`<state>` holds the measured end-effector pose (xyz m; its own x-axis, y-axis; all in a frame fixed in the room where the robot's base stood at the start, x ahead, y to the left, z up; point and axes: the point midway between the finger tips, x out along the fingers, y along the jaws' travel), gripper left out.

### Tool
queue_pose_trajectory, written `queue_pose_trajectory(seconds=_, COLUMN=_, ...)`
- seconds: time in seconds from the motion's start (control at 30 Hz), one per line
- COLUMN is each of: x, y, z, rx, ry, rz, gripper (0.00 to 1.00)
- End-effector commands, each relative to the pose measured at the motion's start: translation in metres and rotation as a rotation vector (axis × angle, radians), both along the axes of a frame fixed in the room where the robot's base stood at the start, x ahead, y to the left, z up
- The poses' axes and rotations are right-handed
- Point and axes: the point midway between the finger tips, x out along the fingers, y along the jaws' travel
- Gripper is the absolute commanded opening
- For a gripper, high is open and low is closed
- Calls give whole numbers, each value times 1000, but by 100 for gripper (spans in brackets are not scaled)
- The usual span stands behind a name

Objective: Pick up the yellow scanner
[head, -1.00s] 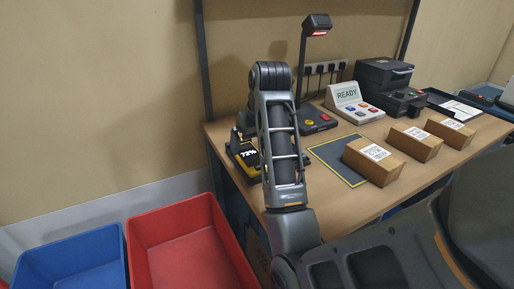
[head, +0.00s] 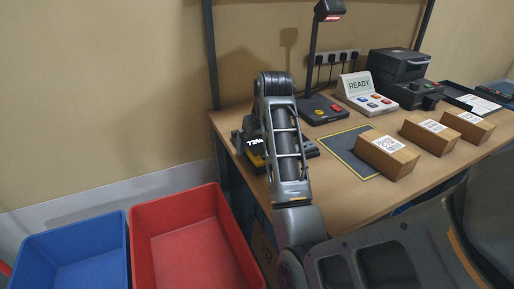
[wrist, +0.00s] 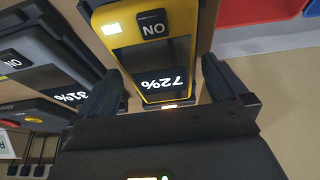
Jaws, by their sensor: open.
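The yellow scanner (wrist: 150,48) fills the top middle of the wrist view, with a dark display reading 72% and a small pale button. In the head view the yellow scanner (head: 257,159) is at the desk's left end, mostly hidden behind my arm. My gripper (wrist: 160,70) is open, with one dark finger on each side of the scanner's near end. The scanner seems to lie between the fingers; I cannot tell whether either finger touches it. The head view hides my gripper behind the arm.
A grey device showing 31% (wrist: 50,60) stands close by the left finger. The desk (head: 330,195) also holds a lamp stand (head: 322,108), a dark mat (head: 350,150), several brown boxes (head: 388,157) and a printer (head: 398,70). Red (head: 190,205) and blue (head: 70,232) bins stand at left.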

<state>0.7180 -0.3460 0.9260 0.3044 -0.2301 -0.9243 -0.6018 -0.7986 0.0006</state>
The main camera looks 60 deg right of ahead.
Motion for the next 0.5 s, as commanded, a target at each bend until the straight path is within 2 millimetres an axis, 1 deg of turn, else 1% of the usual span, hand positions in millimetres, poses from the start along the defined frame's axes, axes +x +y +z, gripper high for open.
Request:
queue_pose_trajectory(seconds=0.2, x=0, y=0, z=0, rx=0, ry=-1, rz=-1, gripper=99)
queue_pose_trajectory(seconds=0.5, x=0, y=0, z=0, rx=0, ry=-1, rz=-1, gripper=70)
